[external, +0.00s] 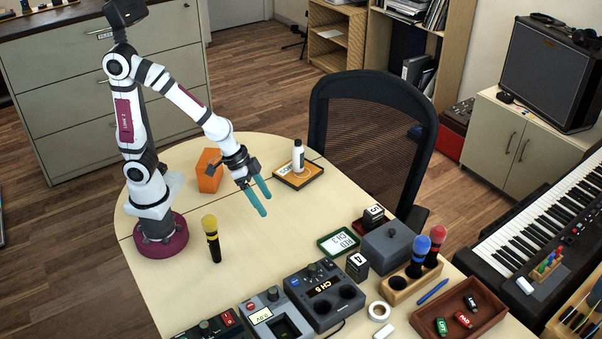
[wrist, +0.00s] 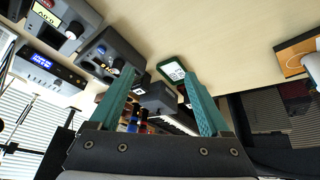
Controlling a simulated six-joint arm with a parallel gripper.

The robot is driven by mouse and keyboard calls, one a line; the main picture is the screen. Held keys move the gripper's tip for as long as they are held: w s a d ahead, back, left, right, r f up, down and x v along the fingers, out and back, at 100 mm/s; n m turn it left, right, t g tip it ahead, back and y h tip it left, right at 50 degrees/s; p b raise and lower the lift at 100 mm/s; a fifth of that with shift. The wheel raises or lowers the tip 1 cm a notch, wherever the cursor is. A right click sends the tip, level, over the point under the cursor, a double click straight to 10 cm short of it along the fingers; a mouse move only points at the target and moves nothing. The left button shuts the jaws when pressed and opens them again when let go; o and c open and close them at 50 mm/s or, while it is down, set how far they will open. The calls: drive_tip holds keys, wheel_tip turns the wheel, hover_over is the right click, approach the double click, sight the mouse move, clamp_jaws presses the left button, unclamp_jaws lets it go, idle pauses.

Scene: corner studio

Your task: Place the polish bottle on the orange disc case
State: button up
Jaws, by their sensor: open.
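The polish bottle (external: 298,155), white with a dark cap, stands upright on the orange disc case (external: 287,178) at the back right of the table. The case is flat with an orange top, a dark edge and a white label. In the wrist view the case (wrist: 290,56) and part of the bottle (wrist: 314,67) show at the right edge. My gripper (external: 266,205) is open and empty, with teal fingers, in front of the case and apart from the bottle. Its fingers (wrist: 160,75) are spread in the wrist view.
An orange block (external: 208,171) and a yellow-topped microphone (external: 212,238) stand nearer my base. A green-framed display (external: 338,242), a grey box (external: 387,245), a wooden holder (external: 400,289) and a brown tray (external: 485,330) fill the right side. A chair (external: 375,130) stands behind. The table's middle is clear.

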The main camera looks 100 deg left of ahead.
drive_tip(key=s+r+m+g+y, duration=0.1)
drive_tip(key=s+r+m+g, duration=0.1)
drive_tip(key=s, duration=0.8)
drive_tip(key=s+a+r+m+g+y, duration=0.1)
drive_tip(key=s+r+m+g, duration=0.1)
drive_tip(key=s, duration=0.8)
drive_tip(key=m+g, duration=0.1)
drive_tip(key=m, duration=0.1)
drive_tip(key=shift+m, duration=0.4)
drive_tip(key=shift+s, duration=0.1)
